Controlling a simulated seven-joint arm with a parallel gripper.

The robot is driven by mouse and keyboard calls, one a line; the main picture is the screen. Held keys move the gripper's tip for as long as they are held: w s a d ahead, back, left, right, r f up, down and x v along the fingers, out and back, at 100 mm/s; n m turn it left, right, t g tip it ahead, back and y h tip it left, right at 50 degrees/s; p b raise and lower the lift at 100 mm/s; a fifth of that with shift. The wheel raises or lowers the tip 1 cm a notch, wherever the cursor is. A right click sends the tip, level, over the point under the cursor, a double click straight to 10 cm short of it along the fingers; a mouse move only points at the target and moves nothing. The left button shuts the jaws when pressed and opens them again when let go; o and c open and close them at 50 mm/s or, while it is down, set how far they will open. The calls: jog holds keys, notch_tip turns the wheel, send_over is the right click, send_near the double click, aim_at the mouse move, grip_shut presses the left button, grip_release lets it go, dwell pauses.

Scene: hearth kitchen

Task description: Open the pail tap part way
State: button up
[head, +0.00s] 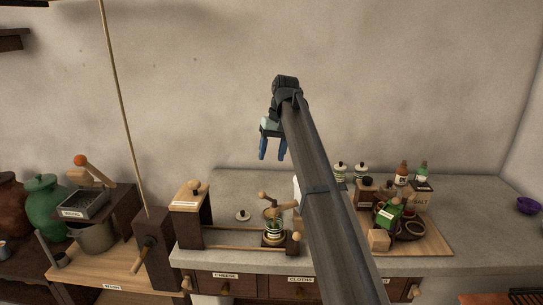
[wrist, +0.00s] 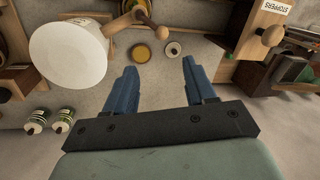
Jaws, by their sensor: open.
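My gripper (head: 272,150) is open and empty, high in front of the wall and above the counter. Its blue fingers point down, and in the wrist view nothing is between the fingertips (wrist: 159,70). A white round vessel (wrist: 68,52), which may be the pail, is at upper left in the wrist view. In the head view it is mostly hidden behind my arm, with a sliver (head: 296,189) showing. A wooden arm with a knob (wrist: 161,32) shows beside it; I cannot tell whether this is the tap. The gripper is apart from all of these.
A green-striped jar (head: 274,232) stands on the counter under wooden parts. A wooden-topped block (head: 191,205) stands left of it, with a small round lid (head: 243,215) between. Bottles (head: 402,172) and a green item (head: 387,214) crowd the right. A grey pot (head: 97,237) is far left.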

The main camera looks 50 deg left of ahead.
aim_at(260, 197)
jog(key=shift+c, duration=0.3)
